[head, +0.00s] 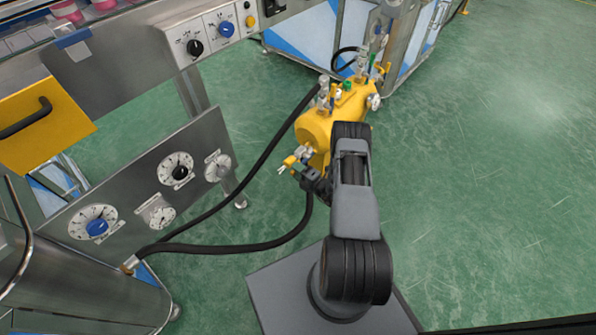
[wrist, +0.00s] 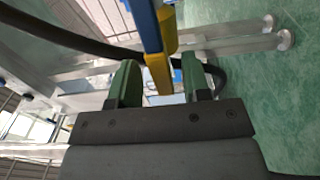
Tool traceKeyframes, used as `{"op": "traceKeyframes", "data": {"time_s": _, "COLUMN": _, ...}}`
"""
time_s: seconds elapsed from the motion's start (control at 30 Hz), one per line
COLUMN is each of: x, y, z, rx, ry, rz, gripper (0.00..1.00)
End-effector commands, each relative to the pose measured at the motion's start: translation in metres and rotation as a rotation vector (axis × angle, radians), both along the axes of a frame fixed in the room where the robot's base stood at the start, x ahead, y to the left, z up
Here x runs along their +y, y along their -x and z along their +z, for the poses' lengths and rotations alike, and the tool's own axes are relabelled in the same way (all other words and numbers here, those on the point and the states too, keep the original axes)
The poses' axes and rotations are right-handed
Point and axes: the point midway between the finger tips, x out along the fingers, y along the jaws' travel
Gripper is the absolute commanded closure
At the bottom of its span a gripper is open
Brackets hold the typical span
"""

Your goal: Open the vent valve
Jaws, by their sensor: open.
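A yellow tank (head: 315,128) stands on the floor behind my arm, with several small fittings on top. A small valve with a yellow lever (head: 289,161) sticks out at its lower left. No label shows which fitting is the vent valve. My gripper (head: 303,172) is close beside this lever, partly hidden by my arm. In the wrist view my gripper (wrist: 155,80) has its two green fingers apart. A yellow bar (wrist: 158,72) with a blue part (wrist: 145,22) passes between the fingers. Whether either finger touches it, I cannot tell.
A grey panel with dials (head: 130,190) and a yellow box with a black handle (head: 45,125) stand at the left. Black hoses (head: 240,247) run from the tank towards the left. A metal cabinet (head: 300,40) stands behind. Green floor at the right is clear.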

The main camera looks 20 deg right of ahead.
Motion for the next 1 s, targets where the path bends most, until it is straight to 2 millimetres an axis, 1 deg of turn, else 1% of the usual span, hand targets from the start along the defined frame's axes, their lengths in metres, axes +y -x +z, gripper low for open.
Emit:
{"op": "traceKeyframes", "data": {"time_s": 0.13, "x": -0.002, "y": 0.004, "z": 0.0, "rx": 0.001, "ry": 0.0, "rz": -0.002, "gripper": 0.56}}
{"op": "traceKeyframes", "data": {"time_s": 0.23, "x": -0.008, "y": 0.013, "z": 0.001, "rx": 0.002, "ry": 0.001, "rz": -0.004, "gripper": 0.56}}
{"op": "traceKeyframes", "data": {"time_s": 0.37, "x": -0.018, "y": 0.036, "z": 0.002, "rx": 0.002, "ry": 0.0, "rz": -0.007, "gripper": 0.56}}
{"op": "traceKeyframes", "data": {"time_s": 0.6, "x": -0.038, "y": 0.081, "z": 0.002, "rx": 0.001, "ry": -0.002, "rz": -0.007, "gripper": 0.56}}
{"op": "traceKeyframes", "data": {"time_s": 0.7, "x": -0.045, "y": 0.096, "z": 0.001, "rx": 0.002, "ry": -0.001, "rz": -0.006, "gripper": 0.56}}
{"op": "traceKeyframes", "data": {"time_s": 0.83, "x": -0.052, "y": 0.112, "z": 0.001, "rx": 0.0, "ry": -0.001, "rz": -0.004, "gripper": 0.56}}
{"op": "traceKeyframes", "data": {"time_s": 1.0, "x": -0.057, "y": 0.123, "z": 0.0, "rx": 0.0, "ry": -0.001, "rz": -0.003, "gripper": 0.56}}
